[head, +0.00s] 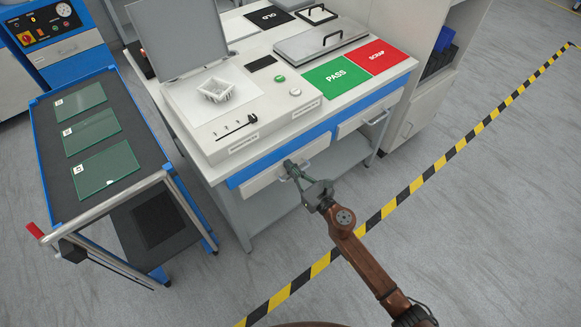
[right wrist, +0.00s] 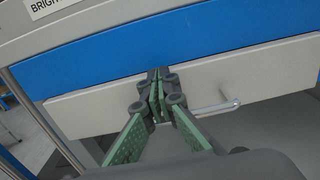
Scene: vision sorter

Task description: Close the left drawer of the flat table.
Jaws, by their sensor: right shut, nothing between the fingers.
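The flat table (head: 218,172) is light grey with a blue band along its front. Its left drawer (head: 262,181) has a pale front below that band, and it fills the middle of the right wrist view (right wrist: 90,110). I see no clear gap between drawer front and table, but cannot tell whether it is fully closed. Its bar handle (right wrist: 215,106) is partly hidden by my fingers. My right gripper (head: 291,167) is shut and empty, its fingertips (right wrist: 158,88) at the drawer front beside the handle; contact is unclear. My left gripper is not in view.
The right drawer (head: 368,115) has its own handle. A blue cart (head: 48,165) with green plates stands to the left. A testing device, a green PASS mat (head: 337,77) and a red SCRAP mat (head: 376,56) lie on the table. The floor in front is clear, with a yellow-black stripe.

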